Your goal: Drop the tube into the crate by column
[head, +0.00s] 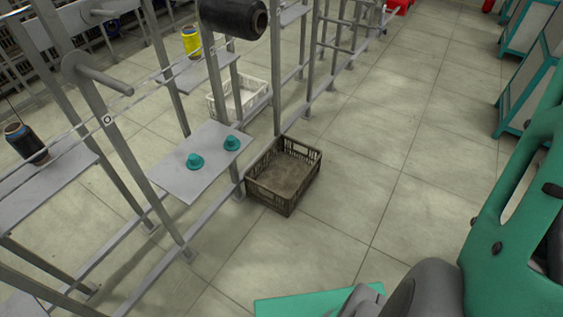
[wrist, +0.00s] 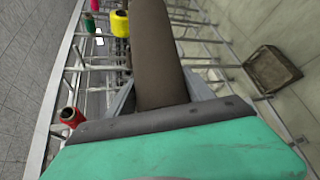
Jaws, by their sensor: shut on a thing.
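The tube (wrist: 157,50) is a long dark brown cylinder in the wrist view, running from my gripper to the top edge. My gripper (wrist: 160,88) is shut on it, with a grey finger on each side of the tube. The tube's far end is cut off by the picture edge. A brown slatted crate (head: 265,188) stands on the floor at the foot of a grey rack column, and looks empty in the head view. It also shows at the right of the wrist view (wrist: 272,69), apart from the tube. The head view does not show my gripper's fingers or the tube.
A white crate (head: 213,107) stands on the floor behind, under the rack. A grey shelf (head: 180,178) with two teal cones (head: 195,161) juts out left of the brown crate. A large black bobbin (head: 228,18) hangs above. Floor right of the crate is clear.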

